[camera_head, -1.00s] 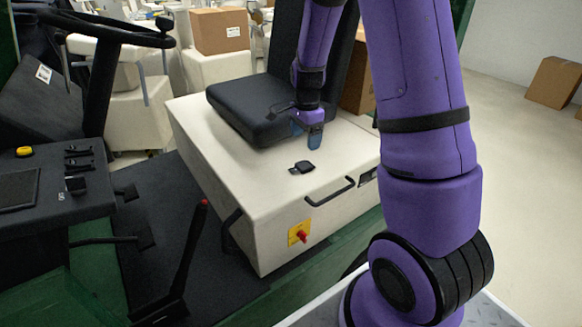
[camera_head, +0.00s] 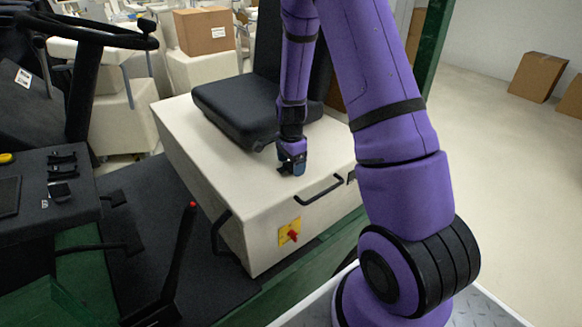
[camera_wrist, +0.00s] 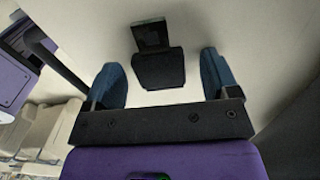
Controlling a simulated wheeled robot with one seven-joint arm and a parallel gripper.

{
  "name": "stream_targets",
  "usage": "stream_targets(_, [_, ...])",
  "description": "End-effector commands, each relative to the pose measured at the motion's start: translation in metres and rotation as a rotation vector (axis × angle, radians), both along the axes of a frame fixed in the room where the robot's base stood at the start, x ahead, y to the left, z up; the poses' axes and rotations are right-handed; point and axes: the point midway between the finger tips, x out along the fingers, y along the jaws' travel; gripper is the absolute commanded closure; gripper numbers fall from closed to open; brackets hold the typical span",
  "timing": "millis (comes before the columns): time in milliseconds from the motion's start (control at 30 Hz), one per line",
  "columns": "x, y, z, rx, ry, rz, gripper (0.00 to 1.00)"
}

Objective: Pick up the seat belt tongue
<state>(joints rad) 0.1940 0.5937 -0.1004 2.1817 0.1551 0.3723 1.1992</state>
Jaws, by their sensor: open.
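The seat belt tongue (camera_wrist: 152,36) shows in the wrist view, with a dark body (camera_wrist: 158,69) below its metal plate. It lies on the white seat box (camera_head: 190,140), near the front edge beside the black seat. My gripper (camera_wrist: 165,78) is open, with one blue finger on each side of the black body and visible gaps between. In the head view my gripper (camera_head: 292,166) is low over the box and mostly hides the tongue. I cannot tell whether the fingertips touch the box top.
The black seat cushion (camera_head: 240,108) is close behind my gripper. A black handle (camera_head: 318,191) and a red switch on a yellow plate (camera_head: 290,232) are on the box front. A steering wheel (camera_head: 85,30) and a red-tipped lever (camera_head: 185,235) stand at left.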

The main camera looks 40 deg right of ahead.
Motion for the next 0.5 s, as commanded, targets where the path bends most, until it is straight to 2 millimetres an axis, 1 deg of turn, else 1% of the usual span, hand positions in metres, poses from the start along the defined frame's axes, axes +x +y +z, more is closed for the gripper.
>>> stream_targets(167, [0.0, 0.0, 0.0002, 0.0, 0.0, 0.0, 0.19])
stream_targets(200, [0.0, 0.0, 0.0002, 0.0, 0.0, 0.0, 0.28])
stream_targets(267, [0.0, 0.0, 0.0003, 0.0, 0.0, 0.0, 0.42])
stream_targets(300, [0.0, 0.0, 0.0003, 0.0, 0.0, 0.0, 0.51])
stream_targets(367, [0.0, 0.0, 0.0003, 0.0, 0.0, 0.0, 0.65])
stream_targets(400, [0.0, 0.0, 0.0004, 0.0, 0.0, 0.0, 0.74])
stream_targets(500, [0.0, 0.0, 0.0005, 0.0, 0.0, 0.0, 0.74])
